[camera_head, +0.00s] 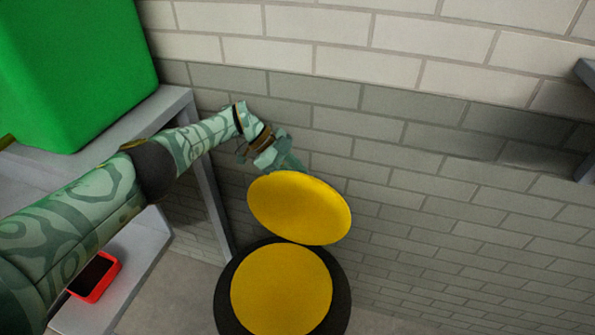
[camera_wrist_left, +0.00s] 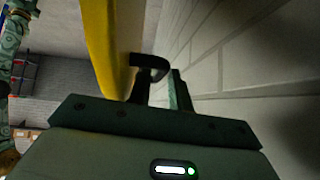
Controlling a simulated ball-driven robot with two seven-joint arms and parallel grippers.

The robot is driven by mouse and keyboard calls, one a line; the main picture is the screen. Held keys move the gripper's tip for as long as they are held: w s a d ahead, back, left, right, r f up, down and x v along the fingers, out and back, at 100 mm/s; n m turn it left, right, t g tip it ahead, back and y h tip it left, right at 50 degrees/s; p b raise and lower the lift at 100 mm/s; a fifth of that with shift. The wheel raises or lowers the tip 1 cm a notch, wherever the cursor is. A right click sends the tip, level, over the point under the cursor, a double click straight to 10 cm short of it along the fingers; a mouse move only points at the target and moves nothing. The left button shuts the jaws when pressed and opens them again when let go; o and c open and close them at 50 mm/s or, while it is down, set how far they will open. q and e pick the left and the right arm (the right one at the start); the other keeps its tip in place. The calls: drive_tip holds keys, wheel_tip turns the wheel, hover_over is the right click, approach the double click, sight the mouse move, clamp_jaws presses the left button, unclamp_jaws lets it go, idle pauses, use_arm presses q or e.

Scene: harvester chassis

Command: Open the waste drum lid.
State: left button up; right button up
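The waste drum (camera_head: 340,291) stands on the floor by the wall in the head view, with a dark rim around a round yellow face. Its yellow lid (camera_head: 300,208) is swung up and tilted above the drum's far side. My right gripper is not in view.
A brick wall (camera_head: 420,135) runs close behind the lid and my left gripper. A grey shelf frame (camera_head: 207,185) stands to the left, with a green bin (camera_head: 75,65) on top and a red box (camera_head: 95,277) lower down. Free floor lies beside the drum.

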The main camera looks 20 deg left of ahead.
use_arm(q)
drive_tip(key=p+v, duration=0.1)
drive_tip(key=v, duration=1.4)
drive_tip(key=shift+a+r, duration=0.3)
drive_tip(key=shift+s, duration=0.1)
